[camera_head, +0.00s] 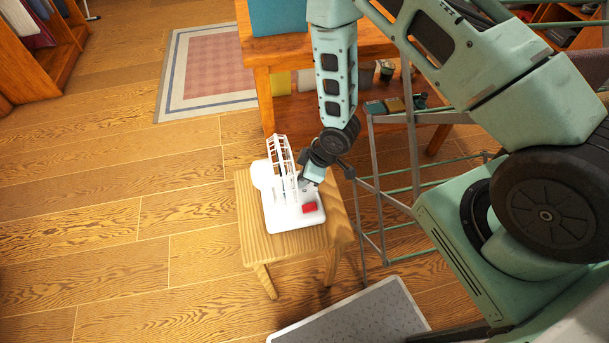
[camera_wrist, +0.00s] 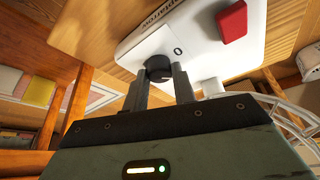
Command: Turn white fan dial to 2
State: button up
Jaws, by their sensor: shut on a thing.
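The white fan (camera_head: 284,187) stands on a small wooden stool, its caged head on the left part of its base. A red block-shaped part (camera_head: 309,207) is on the base; it also shows in the wrist view (camera_wrist: 232,21). The dark round dial (camera_wrist: 158,67) sits on the base, with a "0" mark beside it. My gripper (camera_wrist: 162,80) is shut on the dial, one finger on each side. In the head view my gripper (camera_head: 308,180) reaches down at the fan, and my wrist hides the dial. The dial's pointer and the 2 mark cannot be made out.
The wooden stool (camera_head: 251,237) has little free top around the fan. A wooden table (camera_head: 285,53) stands behind it, a metal rack (camera_head: 385,209) to the right, and a grey mat (camera_head: 355,315) in front. The floor to the left is clear.

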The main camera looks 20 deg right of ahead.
jog(key=shift+a, duration=0.1)
dwell(0.3)
jog(key=o, duration=1)
jog(key=v, duration=1.7)
jog(key=shift+r, duration=0.3)
